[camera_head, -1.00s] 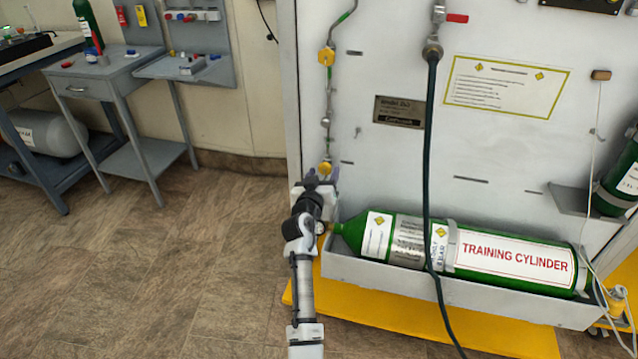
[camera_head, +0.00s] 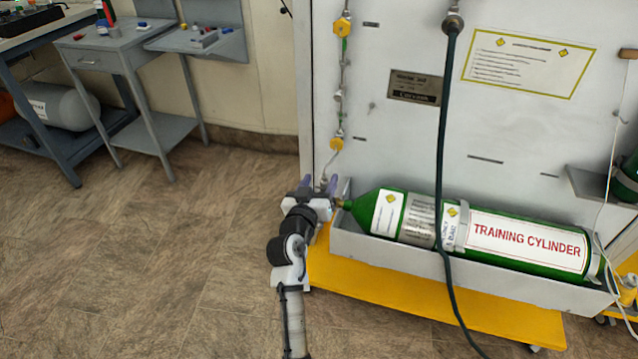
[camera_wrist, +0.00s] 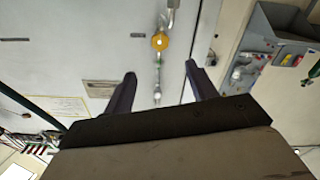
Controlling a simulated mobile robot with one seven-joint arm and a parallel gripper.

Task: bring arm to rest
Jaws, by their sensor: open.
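My gripper (camera_head: 318,183) is at the lower left of the white panel, close to the neck of the green training cylinder (camera_head: 400,222). Its two dark fingers stand apart in the wrist view (camera_wrist: 160,82), with nothing between them. The gripper looks open and empty. Beyond the fingers, the wrist view shows the panel's pipe with a yellow fitting (camera_wrist: 159,41). In the head view the lower yellow fitting (camera_head: 337,144) is just above the fingers. I cannot tell whether the fingers touch the pipe.
The cylinder lies in a white tray (camera_head: 470,280) above a yellow base (camera_head: 430,300). A dark hose (camera_head: 443,150) hangs in front of it. A grey bench (camera_head: 100,60) stands at the back left. The floor (camera_head: 150,260) on the left is clear.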

